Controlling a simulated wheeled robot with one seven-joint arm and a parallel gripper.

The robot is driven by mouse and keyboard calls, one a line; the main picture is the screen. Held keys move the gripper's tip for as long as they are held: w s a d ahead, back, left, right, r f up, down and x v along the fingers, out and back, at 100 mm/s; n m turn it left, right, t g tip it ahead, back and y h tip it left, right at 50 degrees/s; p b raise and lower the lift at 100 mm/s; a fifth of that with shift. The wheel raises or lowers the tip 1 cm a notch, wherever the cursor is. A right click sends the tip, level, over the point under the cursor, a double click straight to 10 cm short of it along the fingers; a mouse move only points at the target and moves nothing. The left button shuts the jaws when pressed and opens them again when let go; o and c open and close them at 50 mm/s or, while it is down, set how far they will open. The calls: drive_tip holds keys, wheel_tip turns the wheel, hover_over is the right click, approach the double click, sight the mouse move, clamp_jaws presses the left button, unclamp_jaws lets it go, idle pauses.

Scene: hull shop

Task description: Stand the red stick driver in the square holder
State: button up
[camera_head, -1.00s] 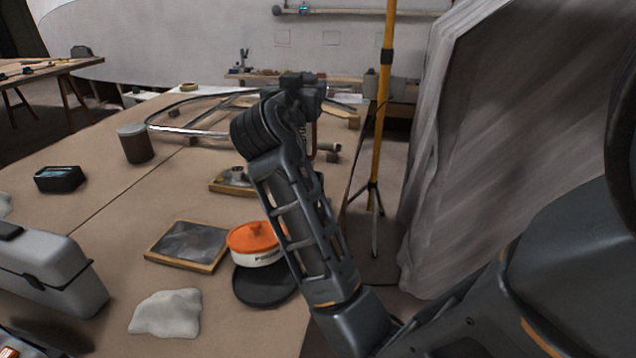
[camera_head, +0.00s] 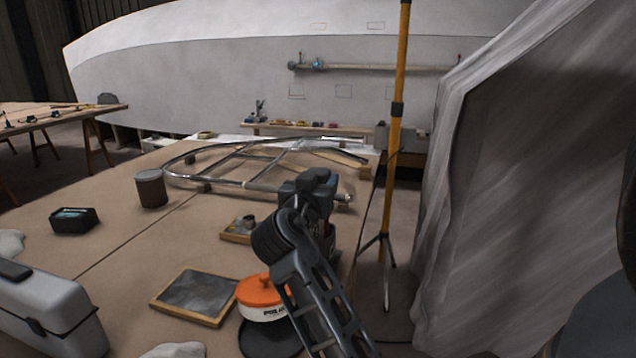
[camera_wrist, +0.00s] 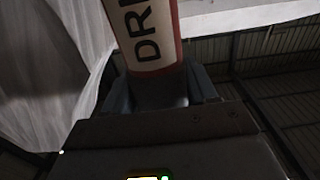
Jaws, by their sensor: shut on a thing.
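My gripper (camera_wrist: 158,92) is shut on the red stick driver (camera_wrist: 148,35). In the wrist view the driver shows as a red round body with a cream label reading "DRI", rising from between the fingers and cut off by the top edge. In the head view my dark wrist and hand (camera_head: 310,190) are over the right side of the table, and the driver is hidden behind them. I cannot pick out the square holder for certain. A small wooden base with a metal round part (camera_head: 240,230) sits left of my arm.
An orange-lidded pot (camera_head: 262,300) and a wood-framed dark panel (camera_head: 192,297) lie near my arm. A metal tube frame (camera_head: 230,185) lies behind. A brown can (camera_head: 151,188), black box (camera_head: 75,220) and grey case (camera_head: 45,315) stand left. A yellow tripod pole (camera_head: 396,130) stands right.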

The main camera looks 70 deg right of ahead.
drive_tip(key=shift+f, duration=0.15)
drive_tip(key=o, duration=1.1)
drive_tip(key=shift+c, duration=0.2)
drive_tip(key=shift+a, duration=0.2)
drive_tip(key=s+a+b, duration=0.1)
drive_tip(key=a, duration=1)
drive_tip(key=shift+a, duration=0.3)
